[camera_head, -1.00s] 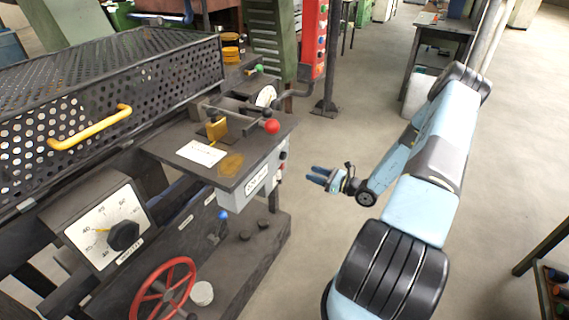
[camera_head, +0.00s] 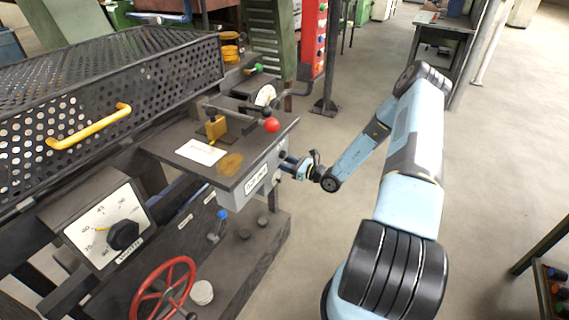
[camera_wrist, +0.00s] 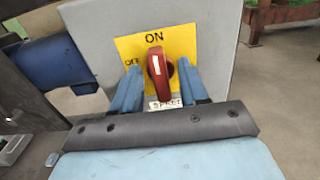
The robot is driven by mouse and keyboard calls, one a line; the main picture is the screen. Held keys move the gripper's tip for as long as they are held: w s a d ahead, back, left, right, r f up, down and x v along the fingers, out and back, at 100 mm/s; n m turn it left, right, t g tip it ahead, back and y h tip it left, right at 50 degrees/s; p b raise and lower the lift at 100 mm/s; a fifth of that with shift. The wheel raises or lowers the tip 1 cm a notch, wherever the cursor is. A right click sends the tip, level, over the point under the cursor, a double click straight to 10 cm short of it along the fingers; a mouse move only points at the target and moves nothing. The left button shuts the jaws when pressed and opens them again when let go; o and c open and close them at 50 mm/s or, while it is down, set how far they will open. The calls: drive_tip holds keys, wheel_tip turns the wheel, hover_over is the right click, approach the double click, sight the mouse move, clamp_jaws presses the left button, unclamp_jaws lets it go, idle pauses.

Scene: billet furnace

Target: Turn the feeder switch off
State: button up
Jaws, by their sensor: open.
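The switch is a red rotary knob (camera_wrist: 159,68) with a white pointer mark, on a yellow plate (camera_wrist: 190,42) marked ON at the top and OFF at the left. Its mark points up, at or near ON. A partly covered label sits below the knob. In the wrist view my gripper (camera_wrist: 160,88) is open, with one blue finger on each side of the knob's lower part. I cannot tell whether the fingers touch it. In the head view my gripper (camera_head: 286,163) is at the right side of the grey box (camera_head: 245,192) under the table edge; the knob is hidden there.
A red ball-topped lever (camera_head: 271,125) stands on the machine's tabletop just above the box. A blue-tipped lever (camera_head: 221,215) and a red handwheel (camera_head: 163,290) are lower left. A blue cylinder (camera_wrist: 62,62) is left of the plate.

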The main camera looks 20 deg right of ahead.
drive_tip(key=shift+w+a, duration=0.1)
drive_tip(key=shift+c, duration=0.3)
clamp_jaws()
idle(0.4)
drive_tip(key=shift+s+a+f+n, duration=0.1)
drive_tip(key=shift+s+f+n, duration=0.05)
drive_tip(key=shift+n, duration=2.8)
drive_tip(key=shift+s+a+f+n, duration=0.1)
drive_tip(key=shift+f+n, duration=0.05)
drive_tip(key=shift+n, duration=2.85)
drive_tip(key=shift+s+a+f+n, duration=0.1)
drive_tip(key=shift+s+f+n, duration=0.05)
drive_tip(key=shift+n, duration=2.8)
